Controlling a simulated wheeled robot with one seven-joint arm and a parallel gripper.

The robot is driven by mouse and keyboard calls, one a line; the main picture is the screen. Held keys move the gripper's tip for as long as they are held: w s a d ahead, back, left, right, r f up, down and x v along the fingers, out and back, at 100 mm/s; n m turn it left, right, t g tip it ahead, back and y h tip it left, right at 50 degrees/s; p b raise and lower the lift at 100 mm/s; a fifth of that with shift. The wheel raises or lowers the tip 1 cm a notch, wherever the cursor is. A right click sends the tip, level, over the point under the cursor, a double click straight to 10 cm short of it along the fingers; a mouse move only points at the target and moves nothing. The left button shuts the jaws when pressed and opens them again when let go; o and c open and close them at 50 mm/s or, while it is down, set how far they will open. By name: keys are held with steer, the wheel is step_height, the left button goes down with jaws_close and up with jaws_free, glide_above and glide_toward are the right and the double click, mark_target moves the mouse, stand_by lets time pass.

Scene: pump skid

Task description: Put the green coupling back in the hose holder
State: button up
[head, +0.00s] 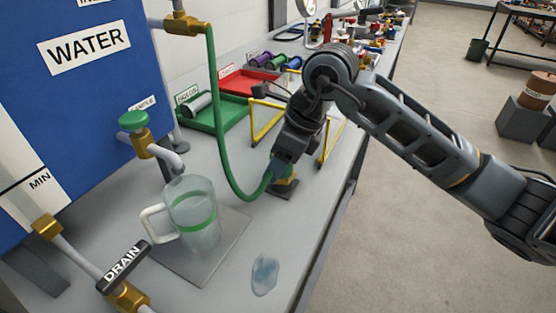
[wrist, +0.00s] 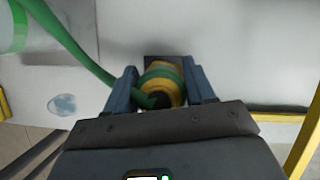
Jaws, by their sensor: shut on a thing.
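The green coupling (wrist: 162,76), a yellow-brass piece with a green band, sits between the two fingers of my gripper (wrist: 163,84), which is shut on it. In the head view my gripper (head: 285,168) points down at the bench, and a bit of green and brass shows below it. The green hose (head: 216,120) runs from a brass fitting at the top, sags, and rises to the coupling. The hose holder's dark base (head: 284,189) is directly under the gripper. The fingers and coupling hide most of the holder, so I cannot tell whether the coupling is seated.
A clear jug (head: 196,228) with a green band stands on a grey mat left of my gripper. A small puddle (head: 264,274) lies in front. A yellow frame (head: 258,125) stands close behind and beside the arm. Green (head: 213,122) and red (head: 247,79) trays are farther back.

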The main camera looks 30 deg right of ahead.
steer(key=shift+f, duration=0.1)
steer(key=o, duration=1.3)
steer(key=shift+c, duration=0.2)
steer(key=v, duration=0.7)
steer(key=shift+s+d+r+b, duration=0.1)
steer(key=shift+d+r+b, duration=0.05)
steer(key=shift+r+b, duration=0.2)
steer(key=shift+s, duration=0.1)
